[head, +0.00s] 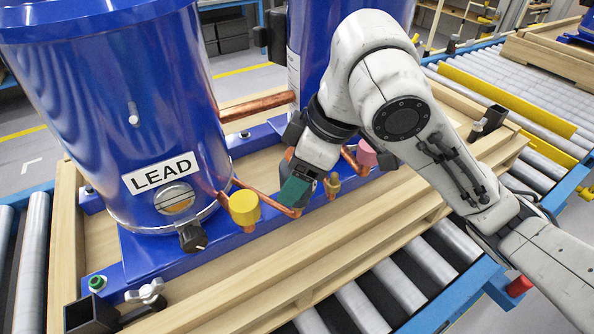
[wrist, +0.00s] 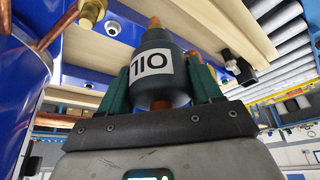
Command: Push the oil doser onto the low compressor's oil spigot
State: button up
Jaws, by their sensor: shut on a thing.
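The oil doser (wrist: 152,72) is a dark grey bottle with a white OIL label. In the wrist view it stands between the two green fingers of my gripper (wrist: 162,88), which is shut on it. A copper-coloured tip shows at its top end; I cannot tell whether this is its nozzle or a spigot behind. In the head view my gripper (head: 296,186) is low beside the blue base rail, and the doser is mostly hidden. The LEAD compressor (head: 150,110) stands left; a second blue compressor (head: 310,50) stands behind my arm. Which is low, and whether doser and spigot touch, I cannot tell.
A yellow cap (head: 244,207), a pink cap (head: 366,152) and a small brass fitting (head: 332,184) stand close around my gripper. Copper pipes (head: 258,106) run between the compressors. The wooden pallet (head: 300,262) lies on a roller conveyor (head: 432,262).

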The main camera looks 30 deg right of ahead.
jog(key=o, duration=1.3)
jog(key=shift+f, duration=0.1)
jog(key=shift+c, duration=0.2)
jog(key=v, duration=1)
jog(key=shift+r, duration=0.4)
jog(key=shift+s+d, duration=0.1)
jog(key=shift+s, duration=0.05)
